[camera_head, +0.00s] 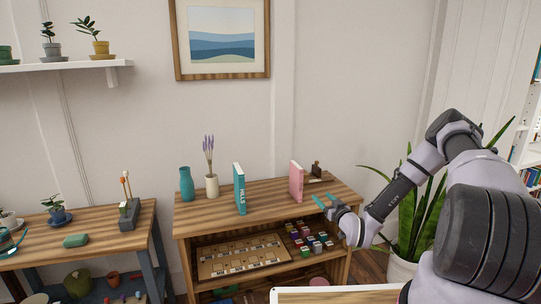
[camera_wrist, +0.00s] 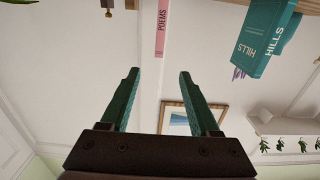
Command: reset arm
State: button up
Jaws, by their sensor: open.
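My gripper (camera_head: 326,203) is at the right front of the wooden shelf unit (camera_head: 252,208), near its top. In the wrist view my gripper (camera_wrist: 158,95) shows two green fingers spread apart with nothing between them. A teal book (camera_head: 239,188) stands upright on the unit's top; it also shows in the wrist view (camera_wrist: 262,38), with HILLS on its spine. A pink book (camera_head: 296,181) stands upright to its right, just behind and left of the gripper. In the wrist view the pink book's spine (camera_wrist: 161,25) reads POEMS. My gripper touches neither book as far as I can tell.
A teal vase (camera_head: 186,183) and a white vase with lavender (camera_head: 211,186) stand left of the books. The lower shelf holds a wooden tray (camera_head: 240,262) and several small coloured blocks (camera_head: 308,238). A potted plant (camera_head: 412,235) is behind my arm. A workbench (camera_head: 85,240) stands left.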

jog(key=w+d+r+n+g+h, duration=0.1)
jog(key=d+r+g, duration=0.15)
jog(key=r, duration=0.45)
jog(key=w+d+r+g+h, duration=0.1)
jog(key=w+r+g, duration=0.15)
jog(key=r, duration=0.45)
jog(key=s+d+r+m+g+h, duration=0.25)
jog(key=s+r, duration=0.55)
jog(key=r, duration=0.5)
jog(key=s+r+m+g, duration=0.1)
jog(key=s+r, duration=0.4)
jog(key=s, duration=0.5)
jog(key=s+a+r+m, duration=0.1)
jog(key=s+r+m, duration=0.2)
jog(key=s, duration=0.7)
jog(key=s+a+r+m+g+y, duration=0.1)
jog(key=s+r+m, duration=0.1)
jog(key=s+r, duration=0.5)
jog(key=s, duration=0.4)
jog(key=shift+r+g, duration=0.35)
jog(key=shift+r, duration=0.05)
